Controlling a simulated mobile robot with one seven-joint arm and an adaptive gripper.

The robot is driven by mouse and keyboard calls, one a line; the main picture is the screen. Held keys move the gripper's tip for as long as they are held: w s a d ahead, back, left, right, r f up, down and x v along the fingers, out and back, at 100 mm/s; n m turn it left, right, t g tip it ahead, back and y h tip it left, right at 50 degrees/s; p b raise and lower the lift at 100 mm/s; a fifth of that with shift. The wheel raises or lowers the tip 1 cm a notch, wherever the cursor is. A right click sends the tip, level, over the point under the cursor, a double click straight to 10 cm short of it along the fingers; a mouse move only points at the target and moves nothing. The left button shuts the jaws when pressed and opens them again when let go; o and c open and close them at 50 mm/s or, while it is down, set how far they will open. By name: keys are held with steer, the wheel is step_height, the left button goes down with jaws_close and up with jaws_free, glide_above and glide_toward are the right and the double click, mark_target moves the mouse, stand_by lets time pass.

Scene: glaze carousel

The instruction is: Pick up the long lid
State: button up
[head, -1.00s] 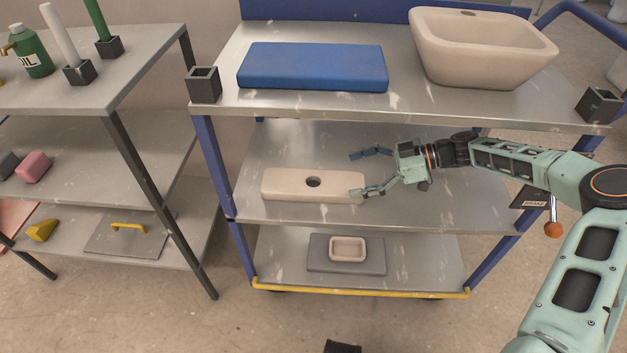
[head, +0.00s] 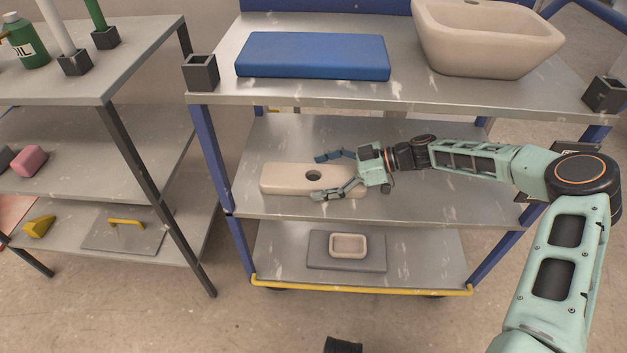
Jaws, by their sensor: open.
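The long lid (head: 285,180) is a pale beige slab with a dark round hole near its middle. It lies on the middle shelf (head: 440,190) of the blue-posted cart. My gripper (head: 318,176) is open and comes in from the right. Its far finger shows behind the lid's right half and its near finger at the lid's front side, so the fingers lie on either side of that half. I cannot tell whether either finger touches the lid. The near finger and palm hide part of the lid's right end.
The top shelf above holds a blue slab (head: 312,55), a beige basin (head: 485,40) and dark square holders (head: 201,73). The bottom shelf has a small beige dish (head: 347,245) on a grey mat (head: 320,262). A grey rack (head: 145,130) stands to the left.

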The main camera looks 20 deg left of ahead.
steer(key=c, duration=1.9)
steer(key=shift+r, duration=0.15)
steer(key=shift+c, duration=0.5)
